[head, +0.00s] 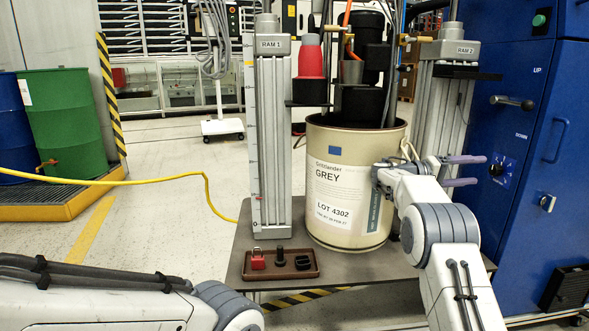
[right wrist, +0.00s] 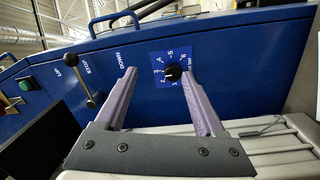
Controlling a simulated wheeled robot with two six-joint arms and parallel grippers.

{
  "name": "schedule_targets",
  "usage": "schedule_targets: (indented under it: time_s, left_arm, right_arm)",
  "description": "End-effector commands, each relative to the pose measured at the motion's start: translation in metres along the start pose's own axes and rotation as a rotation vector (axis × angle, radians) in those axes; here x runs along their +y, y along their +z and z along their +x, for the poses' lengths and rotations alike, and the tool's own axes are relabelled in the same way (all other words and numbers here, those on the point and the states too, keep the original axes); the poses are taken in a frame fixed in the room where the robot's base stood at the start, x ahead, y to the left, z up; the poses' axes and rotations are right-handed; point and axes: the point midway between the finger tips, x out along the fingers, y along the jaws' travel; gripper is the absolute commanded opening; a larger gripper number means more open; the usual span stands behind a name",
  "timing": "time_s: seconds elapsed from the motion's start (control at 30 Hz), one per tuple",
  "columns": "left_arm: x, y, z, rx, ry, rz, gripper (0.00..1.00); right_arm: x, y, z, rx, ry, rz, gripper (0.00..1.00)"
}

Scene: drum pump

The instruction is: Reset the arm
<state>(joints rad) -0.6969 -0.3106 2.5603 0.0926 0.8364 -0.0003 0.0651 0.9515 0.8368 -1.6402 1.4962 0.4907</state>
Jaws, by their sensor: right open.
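My right gripper (head: 462,171) is open and empty, its two purple fingers pointing toward the blue control cabinet (head: 520,90). In the right wrist view, its fingers (right wrist: 155,85) frame a stretch of the cabinet panel. A black dial (right wrist: 172,72) on a blue numbered plate shows by the right finger's tip. A lever (right wrist: 86,88) marked UP, STOP and DOWN stands left of the left finger, apart from it. The dial (head: 497,168) and the lever (head: 511,102) also show in the head view. My left arm crosses the lower left, but its gripper is out of view.
A grey-labelled drum (head: 328,200) stands between the RAM 1 column (head: 272,150) and the RAM 2 column (head: 440,110). A brown tray (head: 280,275) with a red padlock and dark parts lies in front. A yellow hose (head: 150,182) runs on the left.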

Motion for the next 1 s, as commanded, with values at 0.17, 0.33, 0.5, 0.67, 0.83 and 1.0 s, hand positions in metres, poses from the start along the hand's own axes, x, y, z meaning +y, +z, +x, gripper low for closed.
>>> schedule_targets:
  time_s: [0.17,0.33,0.5,0.67,0.83,1.0]
  left_arm:
    - [0.000,0.000,-0.005,0.000,0.000,0.000,0.50]
    - [0.001,-0.001,-0.012,0.000,0.000,0.000,0.50]
    - [0.002,-0.001,-0.023,0.000,0.000,0.000,0.50]
    - [0.003,-0.002,-0.041,0.000,0.000,0.000,0.50]
    - [0.005,-0.004,-0.070,0.000,0.000,0.000,0.50]
    - [0.008,-0.006,-0.107,0.000,0.000,0.000,0.50]
  right_arm:
    - [0.001,-0.002,-0.010,0.010,-0.040,-0.016,0.71]
    - [0.003,-0.003,-0.024,0.026,-0.100,-0.039,0.71]
    - [0.006,-0.003,-0.050,0.056,-0.200,-0.077,0.71]
    - [0.012,0.006,-0.092,0.100,-0.361,-0.143,0.71]
    - [0.025,0.037,-0.165,0.173,-0.613,-0.247,0.71]
    - [0.048,0.115,-0.263,0.261,-0.948,-0.390,0.71]
